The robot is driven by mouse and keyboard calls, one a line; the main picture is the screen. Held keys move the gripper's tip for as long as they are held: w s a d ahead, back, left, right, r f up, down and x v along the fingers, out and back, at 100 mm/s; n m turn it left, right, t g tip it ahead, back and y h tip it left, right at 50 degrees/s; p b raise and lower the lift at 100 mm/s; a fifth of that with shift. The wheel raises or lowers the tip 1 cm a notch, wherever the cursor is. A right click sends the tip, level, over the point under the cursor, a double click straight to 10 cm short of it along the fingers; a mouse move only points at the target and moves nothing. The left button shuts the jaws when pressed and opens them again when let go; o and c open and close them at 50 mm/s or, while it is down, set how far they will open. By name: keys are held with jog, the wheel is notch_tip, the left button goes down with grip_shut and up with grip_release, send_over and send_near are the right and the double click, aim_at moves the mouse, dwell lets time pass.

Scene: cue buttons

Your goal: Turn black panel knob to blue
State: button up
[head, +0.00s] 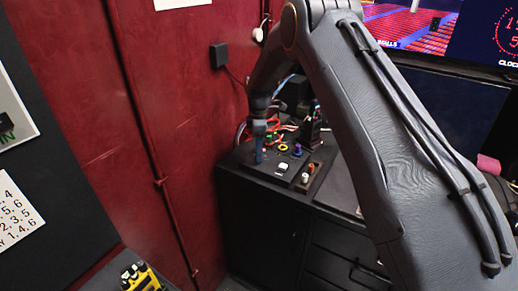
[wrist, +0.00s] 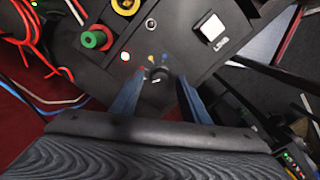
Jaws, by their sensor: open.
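The black panel knob (wrist: 160,79) sits on a dark panel (wrist: 165,28) in the wrist view, with a short white pointer mark on it. Small red (wrist: 142,69), yellow (wrist: 150,57) and blue (wrist: 165,57) marks lie around its far side. I cannot tell for sure which mark the pointer faces. My gripper (wrist: 162,82) is open, its two blue fingers on either side of the knob; whether they touch it I cannot tell. In the head view my gripper (head: 259,155) is over the left part of the panel, and I cannot make out the knob there.
Loose cables (wrist: 32,40) lie left. A red wall (head: 170,100) stands left of the black cabinet (head: 262,232).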

jog(key=shift+f, duration=0.35)
grip_shut()
